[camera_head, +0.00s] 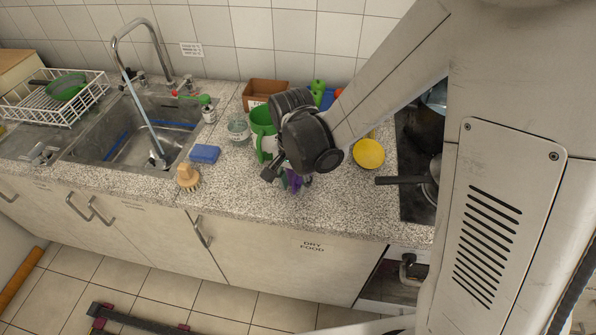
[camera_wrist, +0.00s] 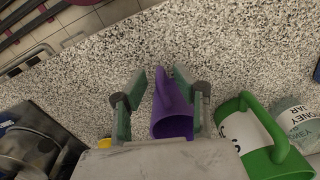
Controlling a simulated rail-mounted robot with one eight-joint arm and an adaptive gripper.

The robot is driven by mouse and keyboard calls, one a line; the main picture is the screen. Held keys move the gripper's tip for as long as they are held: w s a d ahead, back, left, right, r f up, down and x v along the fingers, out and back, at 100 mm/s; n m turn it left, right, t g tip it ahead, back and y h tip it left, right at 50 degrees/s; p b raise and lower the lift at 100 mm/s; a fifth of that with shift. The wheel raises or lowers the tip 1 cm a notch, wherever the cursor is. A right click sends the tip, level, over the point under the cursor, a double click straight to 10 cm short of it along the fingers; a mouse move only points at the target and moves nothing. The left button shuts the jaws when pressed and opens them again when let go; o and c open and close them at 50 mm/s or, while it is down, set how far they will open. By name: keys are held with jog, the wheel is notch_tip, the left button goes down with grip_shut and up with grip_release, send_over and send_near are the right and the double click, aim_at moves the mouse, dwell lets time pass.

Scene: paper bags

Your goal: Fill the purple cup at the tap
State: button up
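The purple cup (camera_head: 295,181) is on the counter, mostly hidden behind my gripper in the head view. In the wrist view the purple cup (camera_wrist: 172,118) is between my two fingers, its handle toward the fingertips. My gripper (camera_wrist: 165,82) is open around it, with a small gap at the left finger; contact at the right finger is unclear. In the head view my gripper (camera_head: 285,175) points down at the counter. The tap (camera_head: 150,27) arches over the sink (camera_head: 125,150) at left. A pale blue streak, seemingly water, runs from its spout to the sink bottom.
A green mug (camera_head: 262,124) stands close beside the purple cup, with a glass jar (camera_head: 238,130) farther left. A blue sponge (camera_head: 205,153) and a brush (camera_head: 188,177) lie between them and the sink. A yellow bowl (camera_head: 369,153) and the stove (camera_head: 415,150) are at right.

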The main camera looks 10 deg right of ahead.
grip_shut()
jog(key=shift+r, duration=0.15)
